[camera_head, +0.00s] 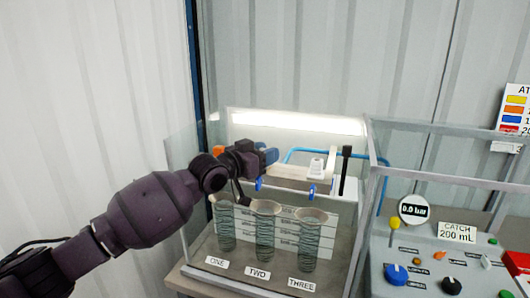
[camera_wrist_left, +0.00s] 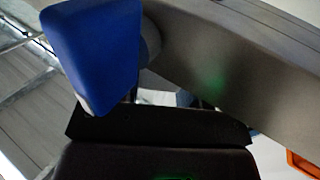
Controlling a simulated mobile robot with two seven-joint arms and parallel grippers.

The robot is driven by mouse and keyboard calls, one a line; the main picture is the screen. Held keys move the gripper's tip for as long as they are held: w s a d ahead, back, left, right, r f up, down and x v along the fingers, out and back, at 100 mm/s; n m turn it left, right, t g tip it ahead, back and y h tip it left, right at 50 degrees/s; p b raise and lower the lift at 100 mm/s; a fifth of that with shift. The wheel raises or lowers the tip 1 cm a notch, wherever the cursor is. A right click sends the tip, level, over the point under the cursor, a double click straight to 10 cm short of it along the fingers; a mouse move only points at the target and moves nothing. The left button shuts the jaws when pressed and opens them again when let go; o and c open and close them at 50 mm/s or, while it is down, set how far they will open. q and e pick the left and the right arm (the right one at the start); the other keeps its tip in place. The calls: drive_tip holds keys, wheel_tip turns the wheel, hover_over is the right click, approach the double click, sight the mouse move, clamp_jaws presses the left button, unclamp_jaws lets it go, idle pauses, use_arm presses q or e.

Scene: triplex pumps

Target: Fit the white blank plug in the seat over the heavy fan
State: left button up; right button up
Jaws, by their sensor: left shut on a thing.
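My left gripper (camera_head: 258,157) is at the left end of the pale horizontal bar (camera_head: 290,179), above cylinders ONE and TWO. It is shut on a blue part (camera_head: 271,155), which also shows large in the left wrist view (camera_wrist_left: 92,48) with a pale grey collar beside it. What the part is and whether it touches the bar I cannot tell. A small white piece (camera_head: 316,167) stands on the bar toward its right; I cannot tell whether it is the blank plug. Small blue pieces hang under the bar, at its left (camera_head: 259,184) and right (camera_head: 312,190). My right gripper is not in view.
Three clear cylinders, ONE (camera_head: 225,228), TWO (camera_head: 265,232) and THREE (camera_head: 311,242), stand below the bar inside a clear-walled case. A control panel (camera_head: 425,262) with knobs and a 0.0 bar gauge (camera_head: 413,209) is at right. A dark upright post (camera_head: 346,163) stands behind.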

use_arm(q)
drive_tip(key=shift+f+b, duration=0.3)
drive_tip(key=shift+f, duration=0.35)
